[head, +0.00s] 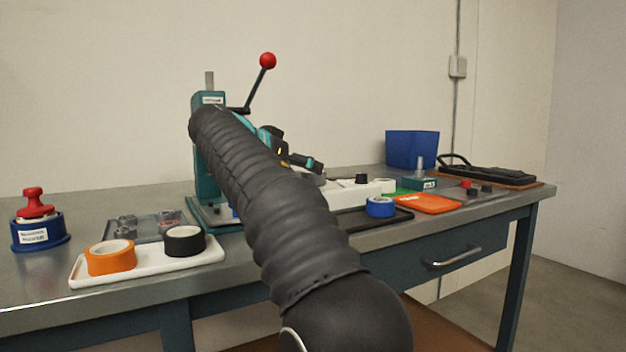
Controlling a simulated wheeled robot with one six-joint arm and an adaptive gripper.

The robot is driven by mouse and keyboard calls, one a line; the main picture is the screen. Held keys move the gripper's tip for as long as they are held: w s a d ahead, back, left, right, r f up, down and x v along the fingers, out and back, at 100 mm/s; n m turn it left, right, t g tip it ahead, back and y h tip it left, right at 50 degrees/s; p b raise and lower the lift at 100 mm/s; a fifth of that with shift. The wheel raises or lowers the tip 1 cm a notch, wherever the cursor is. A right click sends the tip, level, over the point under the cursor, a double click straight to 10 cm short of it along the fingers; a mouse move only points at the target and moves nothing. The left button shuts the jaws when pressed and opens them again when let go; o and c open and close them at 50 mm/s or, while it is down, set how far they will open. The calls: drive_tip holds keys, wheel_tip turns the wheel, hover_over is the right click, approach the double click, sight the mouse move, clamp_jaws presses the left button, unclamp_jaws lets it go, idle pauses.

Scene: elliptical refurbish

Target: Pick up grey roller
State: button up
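Several small grey cylindrical pieces (127,222) sit in a shallow clear tray (150,236) at the left of the bench; one of them may be the grey roller, but they are too small to tell. My arm, in a black ribbed sleeve, crosses the middle of the view. My gripper (312,163) shows in part beyond the arm, as dark pieces above the white block in the middle of the bench. It is well to the right of the clear tray. Its fingertips are not clear, and I cannot tell whether it holds anything.
A white tray (150,266) holds an orange ring and a black ring. A teal press (208,160) with a red-knobbed lever stands behind my arm. A red-handled blue pot (38,232) is far left. A blue bin (412,149), blue ring (380,207) and orange tray (428,204) are right.

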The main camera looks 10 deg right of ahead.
drive_tip(key=x, duration=0.4)
drive_tip(key=shift+s+d, duration=0.1)
drive_tip(key=shift+d, duration=0.1)
drive_tip(key=c, duration=1.4)
